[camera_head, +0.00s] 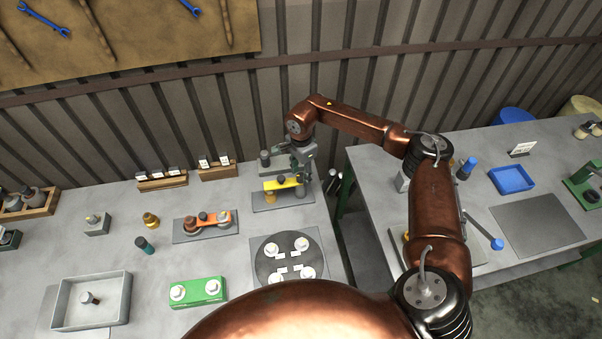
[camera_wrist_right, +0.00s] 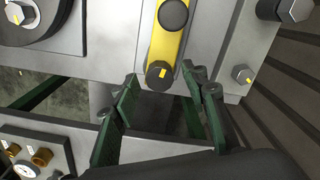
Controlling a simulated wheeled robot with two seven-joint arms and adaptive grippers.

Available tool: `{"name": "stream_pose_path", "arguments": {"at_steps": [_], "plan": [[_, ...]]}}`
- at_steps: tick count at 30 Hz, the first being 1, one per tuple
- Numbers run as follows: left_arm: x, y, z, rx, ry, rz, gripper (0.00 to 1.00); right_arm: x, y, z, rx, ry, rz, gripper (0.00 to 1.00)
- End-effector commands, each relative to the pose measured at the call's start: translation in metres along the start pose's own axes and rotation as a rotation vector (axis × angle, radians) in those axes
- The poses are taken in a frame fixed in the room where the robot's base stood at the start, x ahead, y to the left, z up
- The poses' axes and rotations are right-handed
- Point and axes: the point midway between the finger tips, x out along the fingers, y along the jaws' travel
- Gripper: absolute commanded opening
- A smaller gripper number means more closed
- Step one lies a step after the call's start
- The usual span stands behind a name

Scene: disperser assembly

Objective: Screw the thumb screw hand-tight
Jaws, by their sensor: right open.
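A yellow bar (camera_head: 283,183) sits on a grey fixture plate (camera_head: 283,201) at the back of the left bench. In the right wrist view the yellow bar (camera_wrist_right: 167,40) carries a dark round knob (camera_wrist_right: 173,14) and, at its near end, a dark screw head with a yellow mark (camera_wrist_right: 159,76). This head looks like the thumb screw, but I cannot be sure. My right gripper (camera_wrist_right: 161,88) is open, its green fingers on either side of the screw head and apart from it. In the head view the right gripper (camera_head: 303,165) partly hides the fixture. My left gripper is not in view.
A plate with orange and dark parts (camera_head: 205,223), a green block (camera_head: 198,291), a round dark fixture (camera_head: 290,258) and a grey tray (camera_head: 92,300) stand on the left bench. A gap separates it from the right bench, which holds a blue tray (camera_head: 511,180).

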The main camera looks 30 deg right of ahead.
Motion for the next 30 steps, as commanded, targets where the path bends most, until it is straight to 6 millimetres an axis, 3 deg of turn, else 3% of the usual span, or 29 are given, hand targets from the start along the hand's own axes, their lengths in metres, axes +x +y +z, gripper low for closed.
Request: {"name": "stream_pose_path", "arguments": {"at_steps": [3, 20, 30], "plan": [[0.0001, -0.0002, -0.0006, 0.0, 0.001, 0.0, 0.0, -0.0001, 0.0, -0.0001, 0.0, 0.0, 0.0, 0.4], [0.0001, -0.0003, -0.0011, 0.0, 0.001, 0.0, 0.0, -0.0006, 0.0, -0.0002, 0.0, 0.0, 0.0, 0.01], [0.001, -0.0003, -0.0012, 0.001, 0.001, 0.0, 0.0, -0.0006, 0.0, -0.0003, 0.043, 0.001, 0.0, 0.0]]}}
